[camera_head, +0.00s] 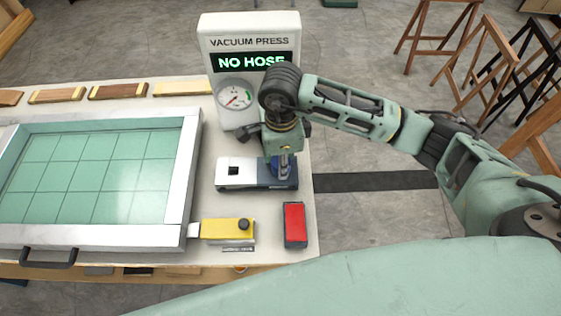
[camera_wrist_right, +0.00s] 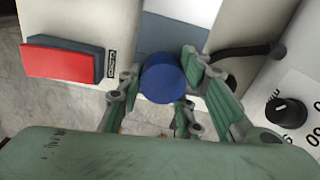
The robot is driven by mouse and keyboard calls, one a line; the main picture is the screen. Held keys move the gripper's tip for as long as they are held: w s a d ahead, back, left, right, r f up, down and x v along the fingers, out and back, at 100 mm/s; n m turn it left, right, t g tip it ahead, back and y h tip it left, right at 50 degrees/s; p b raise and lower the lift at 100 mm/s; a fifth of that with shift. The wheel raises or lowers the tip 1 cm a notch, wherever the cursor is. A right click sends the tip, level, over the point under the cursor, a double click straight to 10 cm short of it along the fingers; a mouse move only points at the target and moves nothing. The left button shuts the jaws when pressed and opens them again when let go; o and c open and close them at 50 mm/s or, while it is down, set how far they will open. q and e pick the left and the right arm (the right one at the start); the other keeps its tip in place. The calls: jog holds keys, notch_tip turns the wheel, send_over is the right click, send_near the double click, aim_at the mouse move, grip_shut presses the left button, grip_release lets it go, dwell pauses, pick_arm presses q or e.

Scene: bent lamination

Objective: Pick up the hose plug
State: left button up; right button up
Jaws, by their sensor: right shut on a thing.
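The hose plug is a blue cylinder. It shows in the head view (camera_head: 280,166) and, with its round end towards the camera, in the right wrist view (camera_wrist_right: 163,80). My right gripper (camera_head: 282,155) points down over the right end of a white and dark grey block (camera_head: 235,173) on the table. Its fingers are closed around the plug, as the wrist view also shows at the gripper (camera_wrist_right: 163,98). I cannot tell whether the plug touches the block. My left gripper is not in view.
The vacuum press (camera_head: 250,35) stands behind, its display reading NO HOSE, with a gauge (camera_head: 235,96). A red-topped block (camera_head: 294,224) and a yellow part with a black knob (camera_head: 226,229) lie in front. A framed green gridded panel (camera_head: 194,160) fills the left.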

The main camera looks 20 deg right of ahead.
jog(key=shift+w+r+b, duration=0.1)
jog(key=shift+r+b, duration=0.25)
jog(key=shift+r, duration=0.25)
notch_tip(320, 180, up, 2)
jog(key=shift+r+b, duration=0.25)
jog(key=shift+b, duration=0.35)
jog(key=s+d+r+b, duration=0.1)
jog(key=s+d+r, duration=0.1)
jog(key=s, duration=0.1)
jog(key=s+d+r+b, duration=0.1)
jog(key=s+d+r, duration=0.1)
jog(key=s+r, duration=0.1)
jog(key=s+d+r, duration=0.2)
jog(key=s+d, duration=0.1)
jog(key=shift+s+d+r+b, duration=0.1)
jog(key=shift+s+r+b, duration=0.1)
jog(key=shift+b, duration=0.2)
jog(key=shift+w, duration=0.1)
